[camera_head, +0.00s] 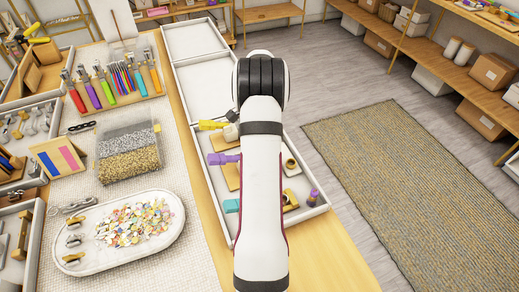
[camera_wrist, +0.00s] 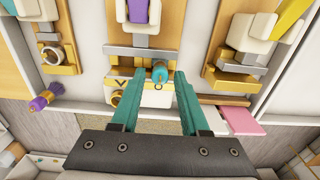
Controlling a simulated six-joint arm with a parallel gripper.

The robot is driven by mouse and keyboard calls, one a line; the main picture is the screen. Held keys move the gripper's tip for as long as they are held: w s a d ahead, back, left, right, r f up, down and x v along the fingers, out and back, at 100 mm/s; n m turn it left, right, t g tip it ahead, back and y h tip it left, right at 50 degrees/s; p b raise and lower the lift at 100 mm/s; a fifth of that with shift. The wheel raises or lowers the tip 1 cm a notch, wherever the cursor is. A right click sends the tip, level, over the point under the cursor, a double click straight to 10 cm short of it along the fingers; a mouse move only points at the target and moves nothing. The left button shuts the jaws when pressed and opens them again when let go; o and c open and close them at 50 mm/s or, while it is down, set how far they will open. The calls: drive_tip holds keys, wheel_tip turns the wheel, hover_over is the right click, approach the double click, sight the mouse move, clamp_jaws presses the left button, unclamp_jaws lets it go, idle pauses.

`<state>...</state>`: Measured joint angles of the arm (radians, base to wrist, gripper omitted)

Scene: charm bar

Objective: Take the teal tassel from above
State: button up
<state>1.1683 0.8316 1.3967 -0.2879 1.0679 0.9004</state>
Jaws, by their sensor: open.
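The teal tassel (camera_wrist: 160,72) shows in the wrist view as a small teal piece with a gold band, seen nearly end-on. It stands close to a white and gold block, with part of its length hidden. My gripper (camera_wrist: 158,75) has two teal fingers set apart, one on each side of the tassel in the picture. I cannot tell how far the fingertips are above it, and no contact is clear. In the head view my arm covers the gripper and the teal tassel.
A purple tassel (camera_wrist: 44,99) lies left in the wrist view and also shows in the head view (camera_head: 313,197). Wooden-backed holders with metal bars fill the white tray (camera_head: 220,215). A pink block (camera_wrist: 235,121) lies right of my fingers. A dish of charms (camera_head: 172,238) stands left.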

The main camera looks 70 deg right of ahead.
clamp_jaws()
drive_tip(key=shift+r, duration=3)
